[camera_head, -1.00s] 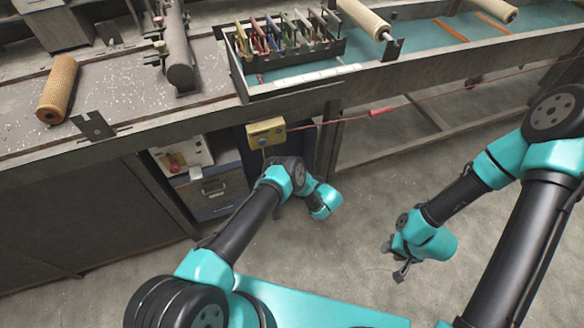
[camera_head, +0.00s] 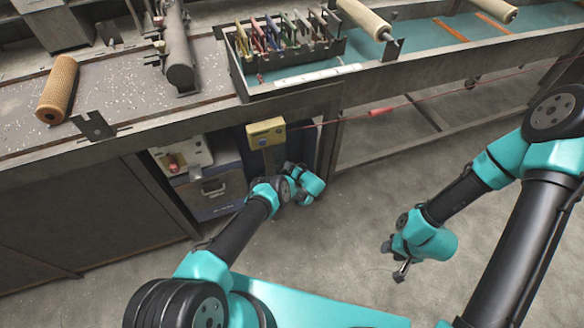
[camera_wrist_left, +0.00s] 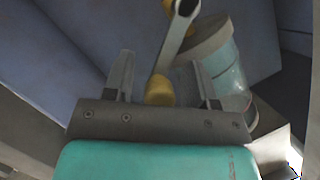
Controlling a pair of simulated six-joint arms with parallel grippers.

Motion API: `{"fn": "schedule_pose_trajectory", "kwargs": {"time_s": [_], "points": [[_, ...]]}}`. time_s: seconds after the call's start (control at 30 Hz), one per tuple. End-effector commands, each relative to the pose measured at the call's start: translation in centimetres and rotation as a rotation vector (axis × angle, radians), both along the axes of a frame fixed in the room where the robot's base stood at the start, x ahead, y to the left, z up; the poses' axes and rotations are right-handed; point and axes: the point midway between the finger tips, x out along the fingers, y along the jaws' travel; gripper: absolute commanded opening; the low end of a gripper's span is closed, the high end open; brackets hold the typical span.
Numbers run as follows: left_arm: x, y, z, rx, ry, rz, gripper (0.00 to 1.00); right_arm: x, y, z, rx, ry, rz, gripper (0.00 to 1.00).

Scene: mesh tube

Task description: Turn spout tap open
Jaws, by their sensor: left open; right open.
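In the left wrist view a yellow, brass-coloured fitting (camera_wrist_left: 160,92) with a grey bar-like lever (camera_wrist_left: 178,38) lies between the fingers of my left gripper (camera_wrist_left: 163,75); this looks like the spout tap. The fingers are apart, one on each side of it, and I cannot tell whether either touches it. In the head view my left wrist is beneath the bench edge, and its fingers and the tap are hidden. My right gripper (camera_head: 394,262) is open and empty above the floor on the right.
A yellow box (camera_head: 266,133) with a red cable hangs under the bench (camera_head: 180,125). A blue-grey cabinet (camera_head: 212,190) stands left of my left wrist. A pale cylinder (camera_wrist_left: 228,70) stands close to the right finger in the wrist view. The floor to the right is clear.

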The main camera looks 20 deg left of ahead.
Motion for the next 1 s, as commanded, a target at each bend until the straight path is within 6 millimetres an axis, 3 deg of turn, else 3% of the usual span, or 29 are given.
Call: {"fn": "schedule_pose_trajectory", "kwargs": {"time_s": [0.3, 0.83, 1.0], "points": [[0.06, 0.05, -0.02, 0.0, 0.001, -0.001, 0.51, 0.0, 0.0, 0.0, 0.0, 0.0, 0.0, 0.43], [0.06, 0.03, -0.02, -0.001, 0.0, -0.001, 0.0, 0.0, 0.0, 0.0, 0.0, 0.0, 0.0, 0.43], [0.07, 0.04, -0.04, -0.001, 0.001, -0.001, 0.0, 0.0, 0.0, 0.0, 0.0, 0.0, 0.0, 0.43]]}}
